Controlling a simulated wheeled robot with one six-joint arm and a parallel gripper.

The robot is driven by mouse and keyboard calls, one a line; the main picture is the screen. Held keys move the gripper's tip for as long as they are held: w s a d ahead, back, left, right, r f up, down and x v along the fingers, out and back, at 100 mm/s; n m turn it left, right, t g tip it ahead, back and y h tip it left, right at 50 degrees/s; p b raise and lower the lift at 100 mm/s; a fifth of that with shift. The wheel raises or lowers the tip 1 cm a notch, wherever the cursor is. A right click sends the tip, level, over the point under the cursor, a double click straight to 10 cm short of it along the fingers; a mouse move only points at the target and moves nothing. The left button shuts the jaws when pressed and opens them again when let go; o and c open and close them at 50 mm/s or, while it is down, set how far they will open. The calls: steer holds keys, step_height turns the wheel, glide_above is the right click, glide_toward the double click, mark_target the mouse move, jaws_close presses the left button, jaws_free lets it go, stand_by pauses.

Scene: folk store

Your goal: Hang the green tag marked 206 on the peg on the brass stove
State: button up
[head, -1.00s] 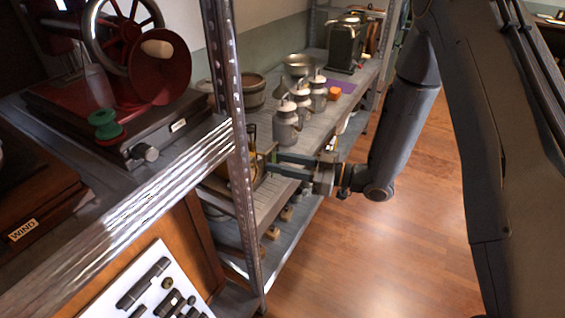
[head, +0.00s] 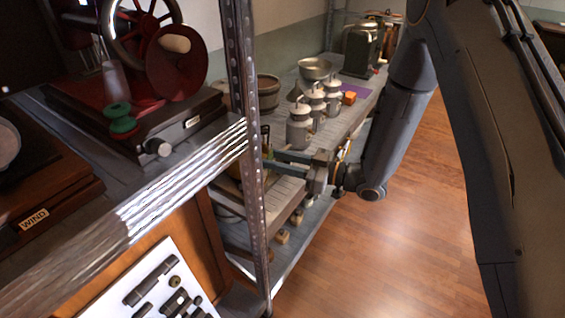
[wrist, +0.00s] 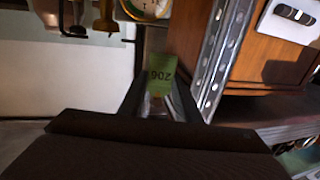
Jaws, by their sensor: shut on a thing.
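The green tag (wrist: 160,76) marked 206 shows in the wrist view, its number upside down. My gripper (wrist: 160,103) is shut on it, with the tag sticking out beyond the fingertips. In the head view my gripper (head: 277,165) reaches left over the shelf, its fingertips close to the metal post. The tag cannot be made out there. A sliver of a yellowish thing (head: 265,136) shows beside the post, mostly hidden; I cannot tell whether it is the brass stove. No peg can be made out.
The upright metal post (head: 247,140) stands in front of the shelf (head: 345,122). Several grey canisters (head: 299,128) and a metal bowl (head: 315,68) stand behind my gripper. A red-wheeled machine (head: 175,60) is at the left. The wooden floor at right is open.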

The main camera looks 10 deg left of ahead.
steer(key=shift+w+a+f, duration=0.1)
steer(key=shift+w+a, duration=0.1)
steer(key=shift+a, duration=0.3)
steer(key=shift+w+a+f, duration=0.1)
steer(key=shift+w+a, duration=0.05)
steer(key=shift+a, duration=0.3)
steer(key=shift+a+f+b, duration=0.1)
steer(key=shift+b, duration=0.25)
steer(key=o, duration=1.1)
